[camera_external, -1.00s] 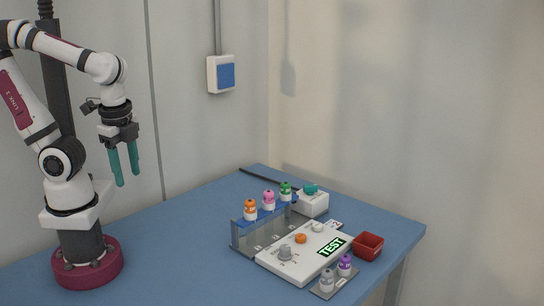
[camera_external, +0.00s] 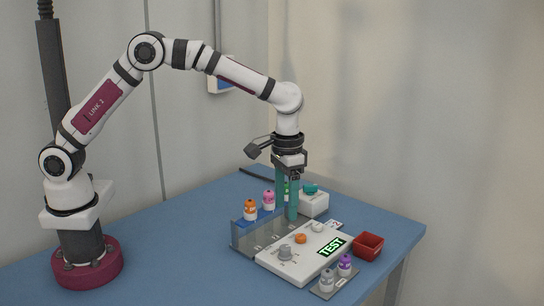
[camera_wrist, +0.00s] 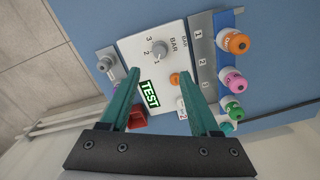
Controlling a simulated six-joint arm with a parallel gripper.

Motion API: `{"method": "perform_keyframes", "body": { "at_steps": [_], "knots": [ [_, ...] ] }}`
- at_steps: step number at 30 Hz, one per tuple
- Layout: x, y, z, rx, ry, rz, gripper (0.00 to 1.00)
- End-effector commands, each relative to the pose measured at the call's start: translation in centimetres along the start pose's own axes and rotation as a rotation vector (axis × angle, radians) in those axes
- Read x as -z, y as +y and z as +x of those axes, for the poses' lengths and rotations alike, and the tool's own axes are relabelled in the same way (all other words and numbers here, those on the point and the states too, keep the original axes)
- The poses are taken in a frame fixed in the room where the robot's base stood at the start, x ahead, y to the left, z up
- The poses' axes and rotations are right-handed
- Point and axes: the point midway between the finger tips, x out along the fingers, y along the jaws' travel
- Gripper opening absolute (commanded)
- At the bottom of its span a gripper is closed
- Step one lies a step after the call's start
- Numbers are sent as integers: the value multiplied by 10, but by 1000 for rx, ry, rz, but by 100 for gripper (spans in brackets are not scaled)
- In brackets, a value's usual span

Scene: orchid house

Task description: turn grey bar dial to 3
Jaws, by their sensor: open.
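The grey bar dial (camera_external: 285,253) sits at the near left end of a white panel (camera_external: 273,265) on the blue table. In the wrist view the grey dial (camera_wrist: 159,49) has the numbers 1, 2 and 3 and the word BAR around it; its exact setting is too small to tell for sure. My gripper (camera_external: 286,204) has teal fingers and is open and empty. It hangs above the rack and the far part of the panel, behind the dial and apart from it. In the wrist view the dial lies beyond the fingertips (camera_wrist: 158,72).
A rack (camera_external: 237,236) with orange, pink and green capped bottles stands along the panel's far side. An orange knob (camera_external: 300,239) and a green TEST sign (camera_external: 331,247) are on the panel. A red bin (camera_external: 368,245) and a small tray with two bottles (camera_external: 336,283) are close by. The table's left is clear.

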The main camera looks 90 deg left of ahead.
Motion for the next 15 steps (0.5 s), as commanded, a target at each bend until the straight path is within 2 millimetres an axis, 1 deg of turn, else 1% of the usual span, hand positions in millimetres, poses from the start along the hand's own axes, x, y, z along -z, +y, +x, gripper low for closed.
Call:
{"method": "perform_keyframes", "body": {
  "at_steps": [1,6,10,12,15],
  "knots": [
    [-1,0,16,1,-6,0,63],
    [-1,0,65,2,-4,2,63],
    [-1,0,90,1,-2,2,63],
    [-1,0,98,1,-1,3,63],
    [0,0,104,0,0,2,63]
  ]
}}
